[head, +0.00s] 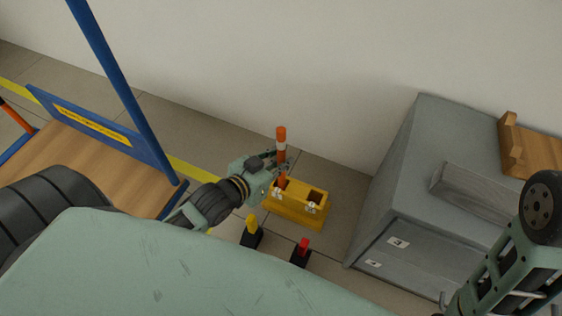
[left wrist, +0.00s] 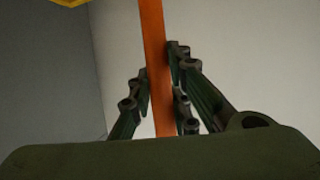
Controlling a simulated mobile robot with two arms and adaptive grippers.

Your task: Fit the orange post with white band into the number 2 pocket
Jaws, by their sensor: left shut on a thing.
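The orange post with a white band (head: 281,133) stands roughly upright at the yellow block (head: 296,215). My left gripper (head: 280,166) is shut on the post below its white band. In the left wrist view the orange post (left wrist: 154,50) runs between the two fingers (left wrist: 160,85). The post's lower end is over or in the block's left pocket; I cannot tell how deep. The right pocket (head: 317,197) looks dark and empty. The small white tags on the block are too small to read. My right arm is at the lower right, its fingers not clearly visible.
A yellow-topped piece (head: 252,226) and a red-topped piece (head: 303,245) on dark bases stand in front of the block. A grey cabinet (head: 390,215) is to the right, a blue-framed cart (head: 90,165) to the left. The wall is behind.

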